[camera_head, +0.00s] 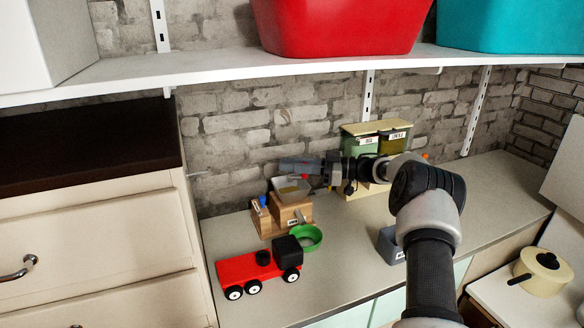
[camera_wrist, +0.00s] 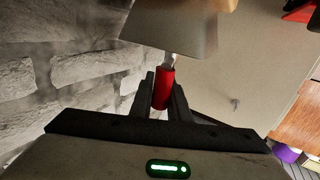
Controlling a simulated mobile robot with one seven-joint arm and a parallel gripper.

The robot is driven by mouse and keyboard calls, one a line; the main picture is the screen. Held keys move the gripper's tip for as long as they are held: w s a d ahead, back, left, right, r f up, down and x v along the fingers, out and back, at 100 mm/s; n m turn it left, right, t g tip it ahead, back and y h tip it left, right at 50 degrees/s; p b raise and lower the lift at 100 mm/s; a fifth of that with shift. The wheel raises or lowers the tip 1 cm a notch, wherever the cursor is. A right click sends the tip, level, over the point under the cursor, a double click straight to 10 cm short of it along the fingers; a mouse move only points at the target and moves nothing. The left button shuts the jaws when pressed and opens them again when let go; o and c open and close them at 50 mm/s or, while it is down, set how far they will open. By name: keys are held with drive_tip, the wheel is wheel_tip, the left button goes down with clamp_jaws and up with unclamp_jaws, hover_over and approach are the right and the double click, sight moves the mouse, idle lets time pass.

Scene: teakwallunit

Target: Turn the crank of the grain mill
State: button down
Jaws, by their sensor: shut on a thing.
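The grain mill (camera_head: 288,211) stands on the counter against the brick wall. It has a wooden body and a metal hopper (camera_head: 291,187) on top. The hopper also shows at the top of the wrist view (camera_wrist: 172,28). In the wrist view, the crank's red handle (camera_wrist: 163,92) sits between the two dark fingers of my gripper (camera_wrist: 164,80). They are shut on it, one on each side. A short metal piece shows beyond the handle, just below the hopper edge. In the head view my wrist reaches in from the right above the mill, and the grip is hard to make out.
A green bowl (camera_head: 309,238) stands by the mill, with a red toy truck (camera_head: 250,267) in front. Green and yellow containers (camera_head: 374,141) stand behind my arm, and a blue-grey box (camera_head: 390,246) beside it. A white shelf (camera_head: 230,73) with large bins runs above. Drawers stand left.

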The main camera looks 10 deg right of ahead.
drive_tip(key=shift+a+r, duration=0.15)
drive_tip(key=shift+r, duration=0.05)
idle(0.3)
drive_tip(key=c, duration=1.7)
unclamp_jaws()
drive_tip(key=shift+f, duration=0.1)
drive_tip(key=b+v, duration=0.1)
drive_tip(key=v, duration=1.6)
drive_tip(key=shift+d+b, duration=0.25)
drive_tip(key=shift+b, duration=0.05)
